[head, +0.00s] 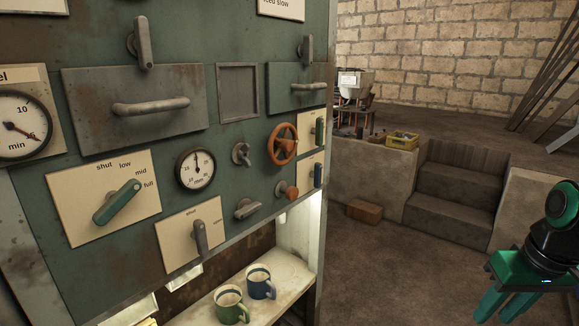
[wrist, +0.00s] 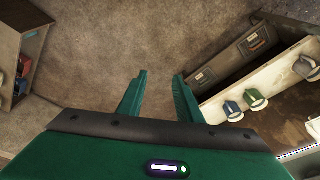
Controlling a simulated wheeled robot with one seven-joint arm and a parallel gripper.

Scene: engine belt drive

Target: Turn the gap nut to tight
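A small grey wing-shaped fitting (head: 241,153) sits on the green panel, just right of a round dial (head: 195,168) with a needle pointing nearly straight up. A second grey winged fitting (head: 247,208) is lower on the panel. No label reading gap nut or tight is legible, so I cannot tell for sure which is the gap nut. My gripper (head: 495,315) is at the lower right, well away from the panel. In the wrist view my gripper (wrist: 160,78) has its green fingers apart, with nothing between them but floor behind.
An orange handwheel (head: 282,144) and an orange knob (head: 288,190) are right of the fittings. A green lever (head: 118,202) and a grey lever (head: 199,238) are lower left. Green and blue mugs (head: 230,305) stand on the shelf below. Open floor lies between panel and gripper; steps (head: 455,190) are behind.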

